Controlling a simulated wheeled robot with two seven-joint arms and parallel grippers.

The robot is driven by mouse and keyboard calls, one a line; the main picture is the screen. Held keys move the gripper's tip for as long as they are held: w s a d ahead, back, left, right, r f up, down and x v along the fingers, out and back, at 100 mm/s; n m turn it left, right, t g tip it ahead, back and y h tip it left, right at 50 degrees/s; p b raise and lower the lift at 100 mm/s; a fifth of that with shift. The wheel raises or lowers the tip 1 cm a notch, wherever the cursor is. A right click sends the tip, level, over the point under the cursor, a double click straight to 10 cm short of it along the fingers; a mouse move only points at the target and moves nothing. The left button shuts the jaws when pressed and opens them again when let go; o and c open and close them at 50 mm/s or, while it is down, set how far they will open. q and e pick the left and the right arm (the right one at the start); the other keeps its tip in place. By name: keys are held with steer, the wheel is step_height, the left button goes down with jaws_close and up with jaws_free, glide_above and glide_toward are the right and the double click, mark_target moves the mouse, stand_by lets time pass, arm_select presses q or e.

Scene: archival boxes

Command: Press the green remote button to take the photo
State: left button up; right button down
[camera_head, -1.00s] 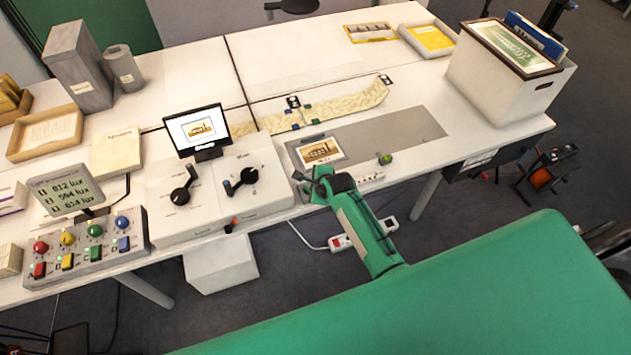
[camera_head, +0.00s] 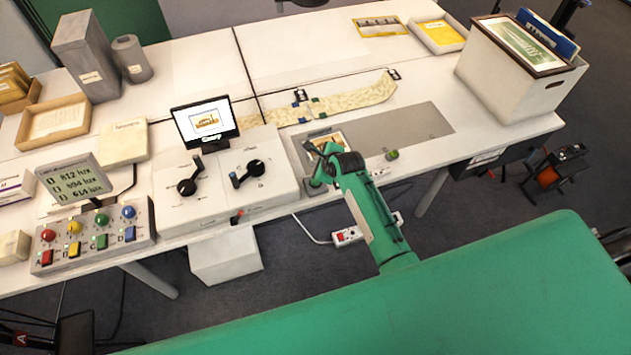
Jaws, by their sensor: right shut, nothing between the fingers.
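A small device with a round green button (camera_head: 391,155) lies on the grey mat near the front edge of the table. My right gripper (camera_head: 315,184) is shut and empty near the front left of the mat, well to the left of the green button and apart from it. My right wrist partly covers a small photo print (camera_head: 327,143) on the mat. A small monitor (camera_head: 205,122) on the white control box shows a building picture with a caption below it. My left gripper is not in view.
The white control box (camera_head: 250,205) with two black levers stands left of my right gripper. A panel of coloured buttons (camera_head: 92,240) sits farther left. A patterned strip (camera_head: 350,104) lies behind the mat, and a white archival box (camera_head: 510,90) stands at the right.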

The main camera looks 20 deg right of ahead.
steer(key=b, duration=0.6)
glide_above(318, 183)
step_height(318, 183, down, 7)
steer(key=shift+w+r, duration=0.1)
steer(key=shift+f, duration=0.5)
steer(key=shift+f, duration=0.15)
stand_by(1.1)
steer(key=shift+f, duration=0.25)
steer(key=shift+f, duration=0.55)
stand_by(0.9)
steer(key=shift+r, duration=0.1)
steer(key=shift+r+p, duration=0.85)
steer(key=shift+p, duration=0.1)
